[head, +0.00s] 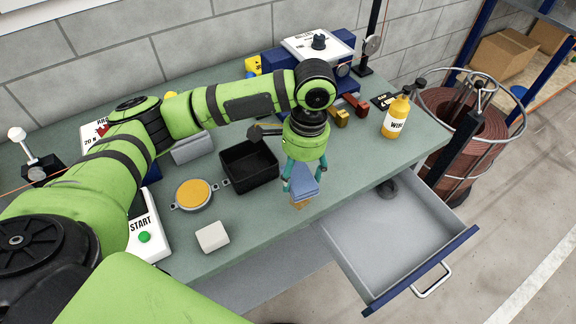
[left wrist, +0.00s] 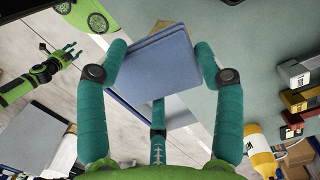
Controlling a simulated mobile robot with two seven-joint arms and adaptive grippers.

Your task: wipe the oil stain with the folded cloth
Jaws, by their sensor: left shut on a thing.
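My left gripper (head: 302,180) is shut on the folded blue cloth (head: 305,186), held low near the front edge of the bench. The cloth spans the fingertips in the left wrist view (left wrist: 158,62). A brownish-yellow patch, likely the oil stain (head: 298,205), shows just past the cloth's lower edge; the cloth hides part of it. It also shows beside the cloth in the left wrist view (left wrist: 229,50). I cannot tell whether the cloth touches the bench. My right gripper (left wrist: 74,52) shows small at the left of the left wrist view, its fingers apart and empty.
A black open bin (head: 250,180) stands left of the gripper. A yellow-topped round dish (head: 194,194) and a pale block (head: 212,236) are farther left. A yellow bottle (head: 396,117) stands to the right. A grey drawer (head: 385,240) is pulled out at the front right.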

